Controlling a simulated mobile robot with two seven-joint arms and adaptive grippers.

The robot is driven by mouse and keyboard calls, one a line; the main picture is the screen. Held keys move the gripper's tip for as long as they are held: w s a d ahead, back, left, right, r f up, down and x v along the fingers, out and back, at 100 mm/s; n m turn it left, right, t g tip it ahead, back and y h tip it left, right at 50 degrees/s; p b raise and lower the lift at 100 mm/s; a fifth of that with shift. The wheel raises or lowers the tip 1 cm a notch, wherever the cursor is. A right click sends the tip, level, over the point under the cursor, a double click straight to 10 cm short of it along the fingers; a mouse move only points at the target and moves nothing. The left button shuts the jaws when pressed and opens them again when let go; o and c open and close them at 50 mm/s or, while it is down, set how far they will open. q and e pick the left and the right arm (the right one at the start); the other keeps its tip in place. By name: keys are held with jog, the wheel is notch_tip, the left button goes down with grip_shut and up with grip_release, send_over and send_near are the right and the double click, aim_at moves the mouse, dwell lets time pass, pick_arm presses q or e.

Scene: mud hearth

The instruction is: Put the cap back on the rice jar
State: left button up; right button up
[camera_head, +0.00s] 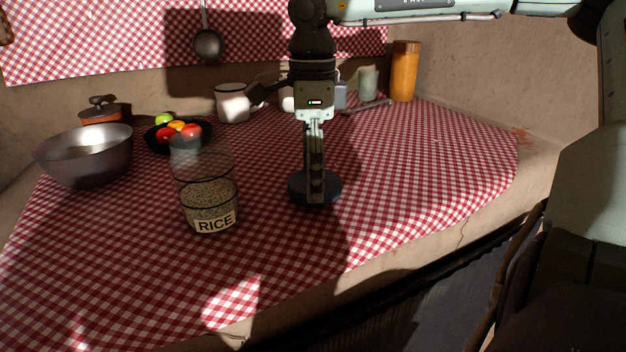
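The rice jar (207,203) is a clear glass cylinder, partly filled with grain and labelled RICE. It stands upright on the checked cloth left of centre, with no cap seen on its top. The cap (332,190) is a dark round disc on or just above the cloth, to the right of the jar. My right gripper (316,194) points straight down at the middle of the cap, its fingers overlapping it. The fingers show edge-on, so their gap is hidden, and I cannot tell whether they grip the cap. My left gripper is out of view.
A metal bowl (86,158) stands at the left. A dark bowl of fruit (154,145) is behind the jar. A white mug (232,104), a green cup (368,84) and a tall orange-brown container (404,72) stand at the back. The cloth right of the cap is clear.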

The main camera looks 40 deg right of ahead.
notch_tip(320, 180, up, 8)
jog(key=shift+p, duration=0.3)
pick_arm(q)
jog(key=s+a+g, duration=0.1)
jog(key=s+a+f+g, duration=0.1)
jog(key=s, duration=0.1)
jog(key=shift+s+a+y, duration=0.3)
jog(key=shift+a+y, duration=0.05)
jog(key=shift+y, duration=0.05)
pick_arm(e)
jog(key=shift+r, duration=0.5)
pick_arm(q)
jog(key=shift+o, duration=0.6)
